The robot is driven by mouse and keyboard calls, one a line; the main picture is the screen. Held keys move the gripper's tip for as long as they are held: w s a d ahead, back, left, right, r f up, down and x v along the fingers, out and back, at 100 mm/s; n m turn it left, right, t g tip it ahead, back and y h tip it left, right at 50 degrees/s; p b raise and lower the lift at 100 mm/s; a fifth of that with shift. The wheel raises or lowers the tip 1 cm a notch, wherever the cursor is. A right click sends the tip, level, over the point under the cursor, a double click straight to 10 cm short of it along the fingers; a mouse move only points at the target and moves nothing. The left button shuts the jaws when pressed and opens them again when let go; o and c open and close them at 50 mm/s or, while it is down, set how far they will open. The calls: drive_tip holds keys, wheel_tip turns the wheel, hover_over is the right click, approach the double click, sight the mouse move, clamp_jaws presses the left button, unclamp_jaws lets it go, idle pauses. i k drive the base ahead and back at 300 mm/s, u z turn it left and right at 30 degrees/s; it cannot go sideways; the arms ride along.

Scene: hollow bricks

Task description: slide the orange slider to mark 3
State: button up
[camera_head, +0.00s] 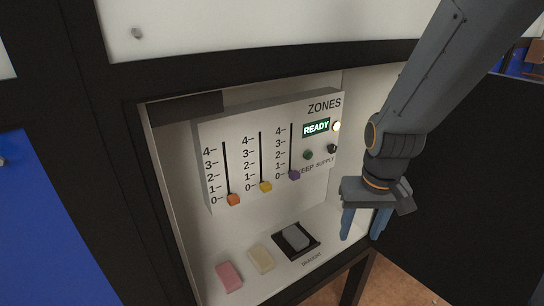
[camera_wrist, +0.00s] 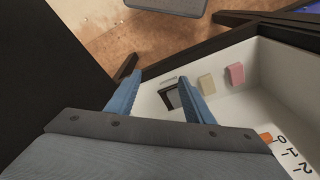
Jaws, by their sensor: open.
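The orange slider (camera_head: 233,200) is at the bottom of the left slot on the white ZONES panel (camera_head: 270,105), level with its 0 mark. The number 3 on its scale is well above it. The orange slider also shows at the right edge of the wrist view (camera_wrist: 266,137). My gripper (camera_head: 362,226) is open and empty, fingers pointing down, to the right of the panel near the cabinet opening. In the wrist view its two blue fingers (camera_wrist: 160,98) are apart with nothing between them that they touch.
A yellow slider (camera_head: 265,187) and a purple slider (camera_head: 294,175) sit low in their slots. The cabinet floor holds a pink block (camera_head: 229,276), a cream block (camera_head: 262,259) and a grey block (camera_head: 296,238) on a black tray. The cabinet's dark frame (camera_head: 160,200) borders the opening.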

sight(233, 199)
drive_tip(key=z, duration=0.95)
drive_tip(key=k, duration=0.75)
drive_tip(key=u, duration=0.45)
